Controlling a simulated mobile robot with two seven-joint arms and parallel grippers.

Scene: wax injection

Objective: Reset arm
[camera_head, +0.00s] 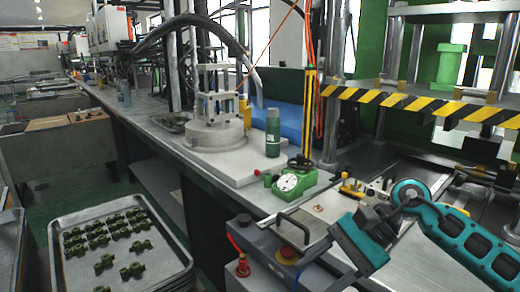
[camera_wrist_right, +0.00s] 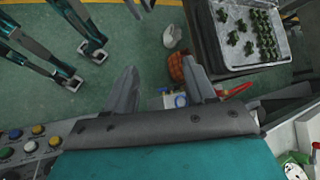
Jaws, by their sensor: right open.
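My right arm (camera_head: 455,235) comes in from the right in the head view, bent over the front of the workbench. In the right wrist view, my right gripper (camera_wrist_right: 160,70) has its two grey fingers spread apart, with nothing held between them. The fingers point out over the green floor past the bench side. My left gripper cannot be made out in either view.
A metal tray (camera_head: 54,219) with several green wax pieces stands at lower left. A green dial gauge (camera_head: 290,182) and a green bottle (camera_head: 272,133) stand on the bench. A press with a striped edge (camera_head: 430,104) is behind my arm. Buttons (camera_wrist_right: 37,129) lie near the gripper.

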